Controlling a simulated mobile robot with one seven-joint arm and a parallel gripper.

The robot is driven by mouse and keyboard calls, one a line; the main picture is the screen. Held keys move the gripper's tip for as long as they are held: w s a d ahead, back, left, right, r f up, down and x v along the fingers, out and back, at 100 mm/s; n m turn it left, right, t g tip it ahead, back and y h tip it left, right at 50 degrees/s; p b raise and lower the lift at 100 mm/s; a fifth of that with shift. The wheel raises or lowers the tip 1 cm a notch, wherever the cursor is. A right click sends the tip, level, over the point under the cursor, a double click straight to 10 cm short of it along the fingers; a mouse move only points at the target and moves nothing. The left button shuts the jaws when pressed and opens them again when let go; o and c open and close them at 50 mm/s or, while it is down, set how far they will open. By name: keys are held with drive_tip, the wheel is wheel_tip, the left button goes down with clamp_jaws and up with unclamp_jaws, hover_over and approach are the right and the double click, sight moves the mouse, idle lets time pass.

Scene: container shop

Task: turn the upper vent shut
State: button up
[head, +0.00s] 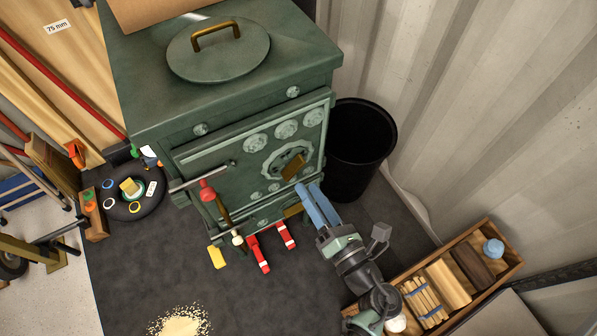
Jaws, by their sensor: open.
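The green stove (225,90) stands at the centre of the head view, its front facing the lower right. On its door, a large round ornate disc with a brass tab, seemingly the upper vent (270,166), sits right of the middle. The brass tab (293,167) slants across it. Another brass tab (292,211) shows lower on the front, partly near my fingers. My gripper (308,188) is open, its blue fingers pointing up toward the door just below the upper vent. I cannot tell whether a fingertip touches the tab.
A black bin (362,145) stands close at the stove's right. A wooden tray (505,263) of wood pieces lies at lower right, by the corrugated wall. Red pieces (259,255) and shavings (182,323) lie on the dark floor.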

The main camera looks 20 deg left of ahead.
sight(297, 172)
drive_tip(key=shift+b+x, duration=0.35)
drive_tip(key=shift+x, duration=2.45)
clamp_jaws()
